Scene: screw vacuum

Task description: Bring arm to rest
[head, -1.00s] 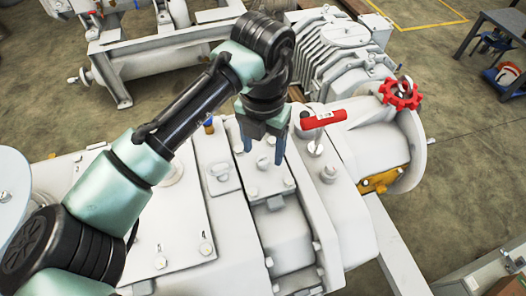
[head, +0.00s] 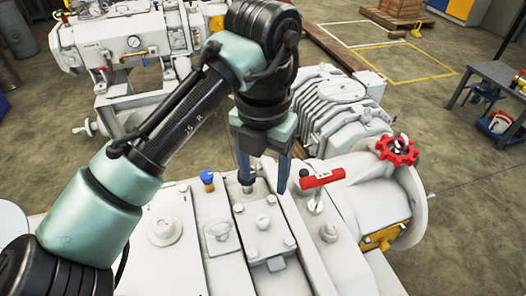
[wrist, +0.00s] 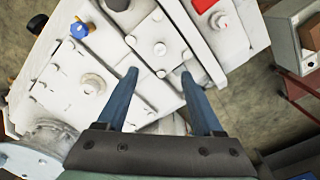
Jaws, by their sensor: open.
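My gripper (head: 264,180) is open and empty above the white machine (head: 345,258) in the head view. Its two blue fingers point down, one on each side of an empty gap. In the wrist view the gripper (wrist: 158,75) also shows apart fingers with only the machine's bolted top plates behind them. My arm comes in from the lower left and bends at the top near the picture's upper edge. The arm hides part of the machine's left side.
A red-handled lever (head: 321,180) stands just right of the fingers. A red handwheel (head: 397,150) and a ribbed motor housing (head: 342,110) lie farther right. A blue knob (head: 207,177) stands left of the gripper. A grey table (head: 490,95) stands at the right. Open floor lies between.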

